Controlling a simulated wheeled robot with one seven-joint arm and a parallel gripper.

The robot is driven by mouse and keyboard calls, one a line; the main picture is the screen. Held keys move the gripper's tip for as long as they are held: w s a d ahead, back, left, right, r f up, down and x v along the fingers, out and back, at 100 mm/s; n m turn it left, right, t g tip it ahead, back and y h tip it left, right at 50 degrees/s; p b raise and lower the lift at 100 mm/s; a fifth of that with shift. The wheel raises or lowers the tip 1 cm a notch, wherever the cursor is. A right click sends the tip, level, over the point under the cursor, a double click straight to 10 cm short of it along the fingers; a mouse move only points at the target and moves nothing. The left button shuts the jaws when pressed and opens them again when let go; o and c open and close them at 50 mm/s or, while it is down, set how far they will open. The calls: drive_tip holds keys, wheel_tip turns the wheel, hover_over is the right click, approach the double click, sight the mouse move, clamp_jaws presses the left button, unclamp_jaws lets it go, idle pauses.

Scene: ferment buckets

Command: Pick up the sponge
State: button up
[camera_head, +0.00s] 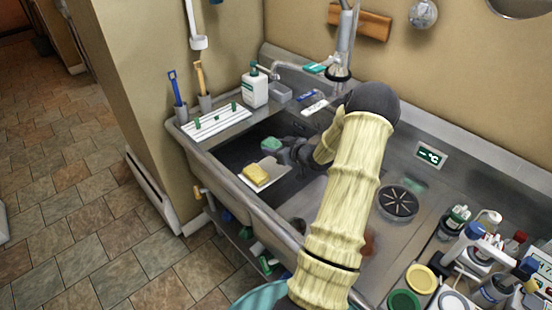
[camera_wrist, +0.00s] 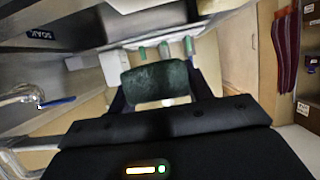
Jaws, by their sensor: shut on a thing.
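My gripper (camera_head: 283,150) is inside the left part of the steel sink, shut on a small green block that looks like a sponge (camera_head: 271,144). In the wrist view the green sponge (camera_wrist: 155,80) sits between the two dark fingers, its dark green rough face toward the camera. It appears held above the sink floor. A yellow sponge (camera_head: 258,172) lies on a white tray (camera_head: 277,172) just in front of the gripper, apart from it.
A soap bottle (camera_head: 255,88) and a white rack (camera_head: 214,122) stand on the sink's left rim. A round drain (camera_head: 397,202) lies to the right. Bottles and lids crowd the right front.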

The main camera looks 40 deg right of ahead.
drive_tip(key=shift+r, duration=1.25)
drive_tip(key=shift+w+a, duration=0.15)
drive_tip(key=shift+a, duration=0.2)
drive_tip(key=w+a+r+p, duration=0.15)
drive_tip(key=a+p, duration=0.25)
drive_tip(key=a, duration=0.7)
drive_tip(key=w+a+f+p, duration=0.1)
drive_tip(key=w+a+p, duration=0.2)
drive_tip(key=a, duration=0.7)
drive_tip(key=s+a+f+h+p, duration=0.1)
drive_tip(key=s+a+p, duration=0.4)
drive_tip(key=a, duration=0.7)
drive_tip(key=shift+s+m+p, duration=0.3)
drive_tip(key=shift+s+m, duration=0.1)
drive_tip(key=shift+s, duration=0.35)
